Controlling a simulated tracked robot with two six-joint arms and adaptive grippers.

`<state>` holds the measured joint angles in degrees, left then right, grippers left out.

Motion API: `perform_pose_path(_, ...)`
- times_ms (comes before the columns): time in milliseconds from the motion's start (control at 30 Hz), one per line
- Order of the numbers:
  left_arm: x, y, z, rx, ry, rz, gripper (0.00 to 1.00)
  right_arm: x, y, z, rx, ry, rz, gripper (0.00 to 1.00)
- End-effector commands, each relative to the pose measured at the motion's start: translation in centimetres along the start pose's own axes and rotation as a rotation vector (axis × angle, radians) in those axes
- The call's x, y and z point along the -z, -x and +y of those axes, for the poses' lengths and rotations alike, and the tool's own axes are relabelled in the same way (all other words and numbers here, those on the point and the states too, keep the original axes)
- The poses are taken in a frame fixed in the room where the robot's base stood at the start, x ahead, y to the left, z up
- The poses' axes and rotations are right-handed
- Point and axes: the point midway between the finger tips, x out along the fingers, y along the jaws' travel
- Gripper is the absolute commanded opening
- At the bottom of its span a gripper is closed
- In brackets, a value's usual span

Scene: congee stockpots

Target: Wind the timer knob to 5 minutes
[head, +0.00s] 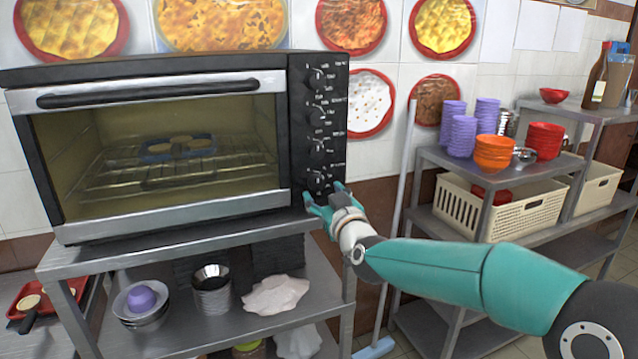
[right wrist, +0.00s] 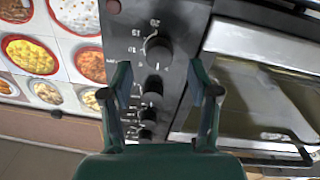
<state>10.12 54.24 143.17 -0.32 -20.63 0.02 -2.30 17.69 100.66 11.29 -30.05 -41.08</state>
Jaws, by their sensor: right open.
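The black and steel toaster oven (head: 160,140) stands on a steel shelf unit, with a column of several dark knobs on its right-hand panel. The timer knob (head: 318,177) is the lowest in the head view. In the right wrist view, which is upside down, the timer knob (right wrist: 157,50) is the largest and nearest, with numbers such as 20, 15 and 10 around it. My right gripper (head: 323,192) is open and empty, at the lower end of the panel. In the wrist view its fingers (right wrist: 160,85) stand apart, with the knob beyond their tips. My left gripper is out of view.
The oven door (head: 150,95) is shut, with a blue dish (head: 178,147) on the rack inside. Bowls (head: 142,300) stand on the shelf below. A steel rack (head: 475,165) with coloured cups, bowls and baskets stands at the right. A pole (head: 402,190) leans behind my right arm.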

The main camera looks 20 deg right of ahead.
Motion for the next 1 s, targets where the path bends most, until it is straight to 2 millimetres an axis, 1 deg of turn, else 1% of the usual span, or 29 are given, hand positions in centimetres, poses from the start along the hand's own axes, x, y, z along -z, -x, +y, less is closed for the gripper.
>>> perform_pose_path(33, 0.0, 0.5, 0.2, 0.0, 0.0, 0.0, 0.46, 0.1, -0.9, 0.0, 0.0, 0.001, -0.002, 0.6)
perform_pose_path(100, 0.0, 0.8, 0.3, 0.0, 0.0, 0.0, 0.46, 0.2, -1.9, 0.1, -0.001, 0.001, -0.001, 0.6)
perform_pose_path(233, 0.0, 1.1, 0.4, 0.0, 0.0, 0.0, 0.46, 0.1, -3.1, 0.1, -0.001, 0.001, -0.001, 0.6)
perform_pose_path(400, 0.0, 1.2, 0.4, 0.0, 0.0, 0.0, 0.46, 0.0, -3.6, 0.0, 0.0, 0.001, 0.0, 0.6)
perform_pose_path(600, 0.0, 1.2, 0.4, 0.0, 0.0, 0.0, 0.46, -0.1, -3.6, 0.0, 0.0, 0.001, 0.0, 0.6)
perform_pose_path(633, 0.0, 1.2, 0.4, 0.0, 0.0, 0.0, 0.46, -0.1, -3.6, 0.0, 0.0, 0.001, 0.0, 0.59)
perform_pose_path(867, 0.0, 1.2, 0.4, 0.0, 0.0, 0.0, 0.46, 0.0, -3.6, 0.0, 0.0, 0.001, 0.0, 0.2)
perform_pose_path(900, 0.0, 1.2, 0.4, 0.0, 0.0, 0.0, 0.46, 0.0, -3.6, 0.0, 0.0, 0.001, 0.0, 0.14)
perform_pose_path(967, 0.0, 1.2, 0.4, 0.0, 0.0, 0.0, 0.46, 0.0, -3.6, 0.0, 0.0, 0.001, 0.0, 0.04)
perform_pose_path(1000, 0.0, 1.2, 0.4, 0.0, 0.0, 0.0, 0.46, 0.0, -3.6, 0.0, 0.0, 0.001, 0.0, 0.0)
